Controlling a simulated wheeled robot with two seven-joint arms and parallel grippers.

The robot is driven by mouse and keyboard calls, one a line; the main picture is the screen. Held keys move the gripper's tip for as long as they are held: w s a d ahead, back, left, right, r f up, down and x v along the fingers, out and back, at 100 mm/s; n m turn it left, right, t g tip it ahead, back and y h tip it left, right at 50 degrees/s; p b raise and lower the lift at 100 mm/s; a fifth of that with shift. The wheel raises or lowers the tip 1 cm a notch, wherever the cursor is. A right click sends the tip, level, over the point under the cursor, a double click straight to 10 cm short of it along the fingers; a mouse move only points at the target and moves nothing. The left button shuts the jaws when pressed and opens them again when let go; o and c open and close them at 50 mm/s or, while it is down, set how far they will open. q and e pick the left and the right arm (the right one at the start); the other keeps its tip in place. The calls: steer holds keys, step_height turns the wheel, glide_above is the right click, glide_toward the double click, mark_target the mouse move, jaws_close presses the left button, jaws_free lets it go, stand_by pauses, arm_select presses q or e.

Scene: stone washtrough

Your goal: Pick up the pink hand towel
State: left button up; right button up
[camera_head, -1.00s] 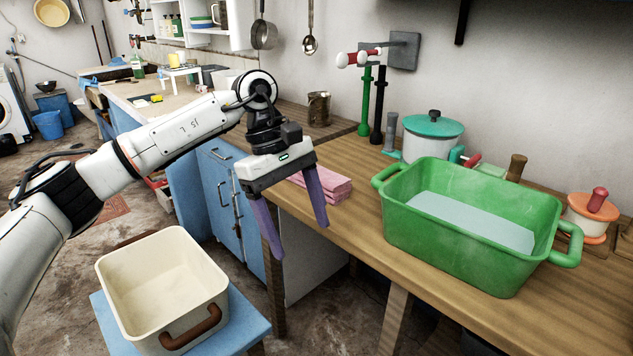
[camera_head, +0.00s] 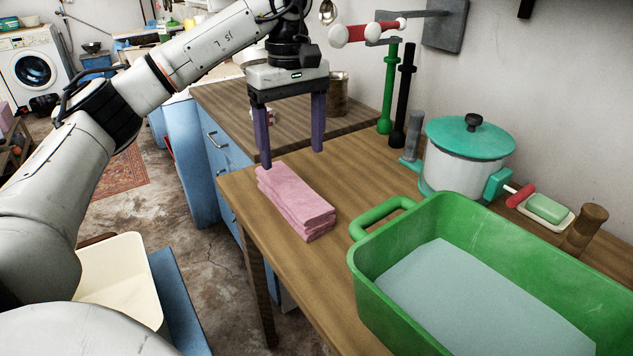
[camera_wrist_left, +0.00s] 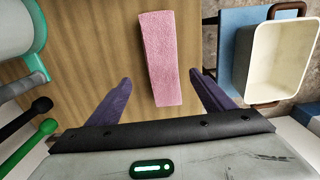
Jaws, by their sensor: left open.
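The pink hand towel (camera_head: 296,200) lies folded in a stack on the wooden counter, near its front edge and left of the green basin. My left gripper (camera_head: 291,158) is open and empty above the counter, at the towel's far end, fingers pointing down. In the left wrist view the towel (camera_wrist_left: 159,58) lies ahead of the spread purple fingers (camera_wrist_left: 160,90), in line with the gap between them. My right gripper is not in view.
A green basin (camera_head: 377,214) with water stands right of the towel. Behind it are a teal-lidded pot (camera_head: 465,165), a soap dish (camera_head: 546,210) and green and black upright posts. A cream tub (camera_head: 120,275) sits low at the left on a blue stool.

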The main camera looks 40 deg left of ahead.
mark_target(292, 186)
arm_select(q)
steer(key=f, duration=0.4)
steer(key=shift+s+f+b, duration=0.25)
steer(key=shift+s+b, duration=0.1)
steer(key=shift+b, duration=0.05)
step_height(292, 186, down, 5)
steer(key=shift+b, duration=0.45)
steer(key=shift+f, duration=0.2)
steer(key=c, duration=1.3)
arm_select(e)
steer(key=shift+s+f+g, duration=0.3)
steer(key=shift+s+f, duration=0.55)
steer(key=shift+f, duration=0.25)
